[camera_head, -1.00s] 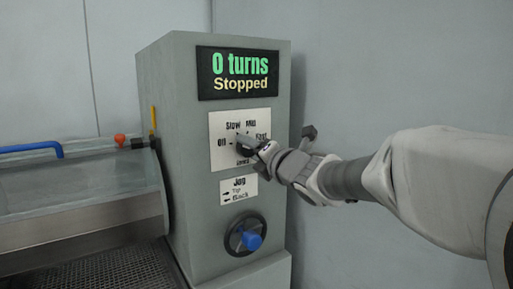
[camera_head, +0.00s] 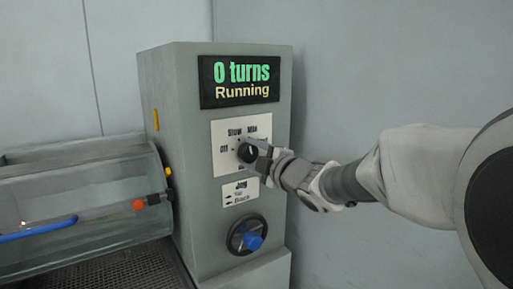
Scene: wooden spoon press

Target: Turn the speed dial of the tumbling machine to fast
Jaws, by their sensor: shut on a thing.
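The speed dial is a black knob (camera_head: 246,153) on a white label plate (camera_head: 228,133) on the front of the grey control cabinet (camera_head: 188,215). The words Off, Slow and Mid show around the knob; my gripper covers the place of Fast. My gripper (camera_head: 253,153) is shut on the knob from the right. The knob's pointer is hard to make out. The display (camera_head: 240,82) above reads "0 turns" and "Running". The clear tumbling drum (camera_head: 100,205) is at the left.
A jog plate (camera_head: 240,191) and a round blue jog knob (camera_head: 250,240) sit below the dial. The drum carries a blue bar handle (camera_head: 38,229) and a red ball knob (camera_head: 138,205). The wall right of the cabinet is clear.

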